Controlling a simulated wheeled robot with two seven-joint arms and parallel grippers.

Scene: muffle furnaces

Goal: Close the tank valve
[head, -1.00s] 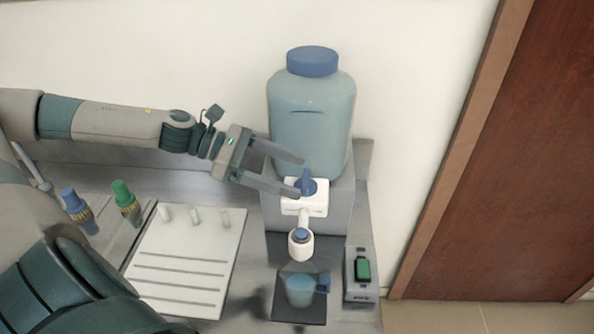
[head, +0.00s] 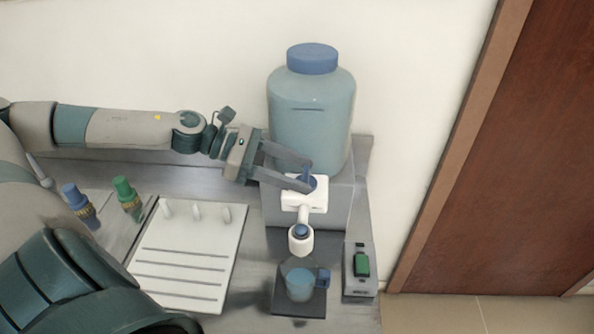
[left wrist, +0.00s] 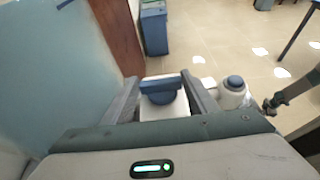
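The tank (head: 310,115) is a large translucent blue-grey bottle with a blue cap, on a grey stand. The tank valve (head: 303,200) is a white fitting with a blue handle (head: 308,176) on top, low on the tank's front. My left gripper (head: 308,173) reaches in from the left, its two fingers apart on either side of the handle. In the left wrist view the blue handle (left wrist: 160,90) sits between the fingertips; I cannot tell whether they touch it. A dark arm end at the right of that view (left wrist: 270,105) looks like my right gripper, too small to read.
A white spout with a blue top (head: 301,236) is in front of the valve, above a blue cup (head: 299,285) on a dark pad. A green switch (head: 361,264) is at right. A white slotted rack (head: 187,255) and two capped bottles (head: 127,197) are at left.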

